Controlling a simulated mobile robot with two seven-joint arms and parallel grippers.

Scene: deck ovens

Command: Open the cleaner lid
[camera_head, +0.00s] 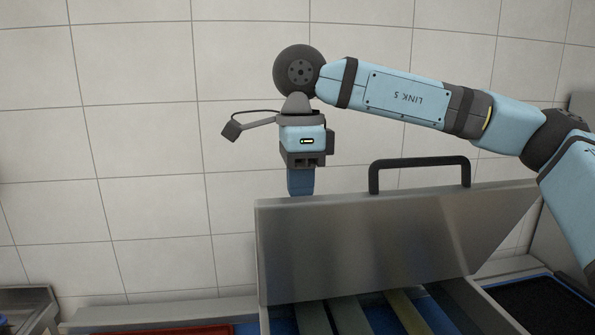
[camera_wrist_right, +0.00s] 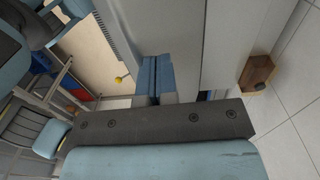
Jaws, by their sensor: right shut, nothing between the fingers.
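The cleaner lid (camera_head: 350,240) is a grey steel panel with a black bar handle (camera_head: 420,163) along its upper edge. It stands raised and tilted, with the interior showing below it. My right gripper (camera_head: 300,182) points down at the lid's upper left edge, left of the handle. Its blue fingers are shut together with nothing between them, and the tips are partly hidden behind the lid's edge. In the right wrist view the shut fingers (camera_wrist_right: 156,78) show next to a broad grey surface. I cannot tell whether they touch the lid. My left gripper is out of view.
Several long strips (camera_head: 347,317) lie in the cleaner under the lid. A dark tray (camera_head: 540,303) is at the right, and a red surface (camera_head: 190,330) at the lower left. A tiled wall (camera_head: 140,150) stands behind. The space left of the gripper is clear.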

